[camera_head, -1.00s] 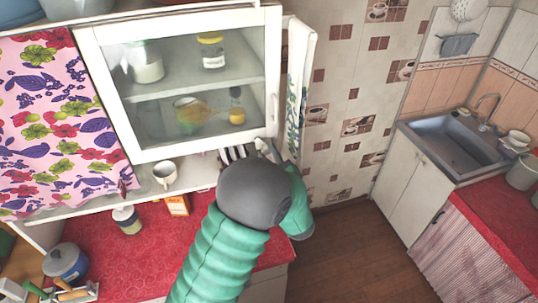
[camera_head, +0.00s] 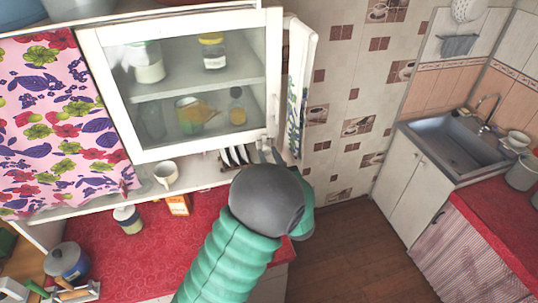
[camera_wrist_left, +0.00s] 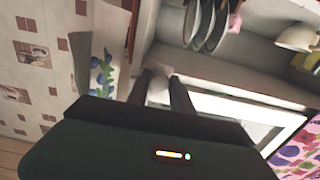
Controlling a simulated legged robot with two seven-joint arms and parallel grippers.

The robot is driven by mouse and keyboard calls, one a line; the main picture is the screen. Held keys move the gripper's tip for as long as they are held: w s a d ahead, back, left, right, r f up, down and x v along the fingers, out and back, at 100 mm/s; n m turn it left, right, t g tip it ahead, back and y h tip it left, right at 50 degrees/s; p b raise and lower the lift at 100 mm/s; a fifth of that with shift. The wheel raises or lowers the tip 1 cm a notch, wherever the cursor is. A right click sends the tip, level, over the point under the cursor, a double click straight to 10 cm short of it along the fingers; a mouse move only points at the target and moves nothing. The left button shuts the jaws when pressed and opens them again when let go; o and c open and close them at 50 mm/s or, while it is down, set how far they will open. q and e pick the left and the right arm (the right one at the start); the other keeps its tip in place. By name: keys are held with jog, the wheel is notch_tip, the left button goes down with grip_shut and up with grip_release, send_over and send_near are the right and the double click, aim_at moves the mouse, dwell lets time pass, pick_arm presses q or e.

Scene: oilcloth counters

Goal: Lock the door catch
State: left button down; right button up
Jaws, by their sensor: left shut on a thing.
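The glass-fronted cabinet door (camera_head: 205,148) has a white frame and hangs over the shelf in the head view; I cannot tell if it is fully closed. My left gripper (camera_head: 269,151) is at the door's lower right corner, and my wrist hides much of what is below it. In the left wrist view, its two dark fingers (camera_wrist_left: 161,77) are shut on a small pale piece (camera_wrist_left: 159,92), which appears to be the door catch. Its shape is mostly hidden by the fingers. My right gripper is in neither view.
Dark plates (camera_head: 235,155) stand in a rack just left of my gripper, and a white cup (camera_head: 166,174) is on the shelf. A patterned towel (camera_head: 298,100) hangs close on the right. Red counter (camera_head: 165,240) lies below; open floor (camera_head: 345,245) is to the right.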

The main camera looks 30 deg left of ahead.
pick_arm(q)
jog(key=shift+f, duration=0.15)
dwell(0.3)
jog(key=c, duration=1.5)
grip_release()
jog(key=shift+d, duration=0.1)
jog(key=shift+o, duration=1.3)
jog(key=shift+s, duration=0.1)
jog(key=shift+o, duration=0.5)
jog(key=shift+s+d+r, duration=0.1)
jog(key=shift+d+r, duration=0.15)
jog(key=shift+r, duration=0.05)
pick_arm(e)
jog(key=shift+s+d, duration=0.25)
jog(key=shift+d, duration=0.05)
pick_arm(q)
jog(key=shift+s+d+f, duration=0.15)
jog(key=shift+d, duration=0.15)
jog(key=b+v, duration=0.5)
jog(key=v, duration=1.1)
jog(key=shift+b, duration=0.3)
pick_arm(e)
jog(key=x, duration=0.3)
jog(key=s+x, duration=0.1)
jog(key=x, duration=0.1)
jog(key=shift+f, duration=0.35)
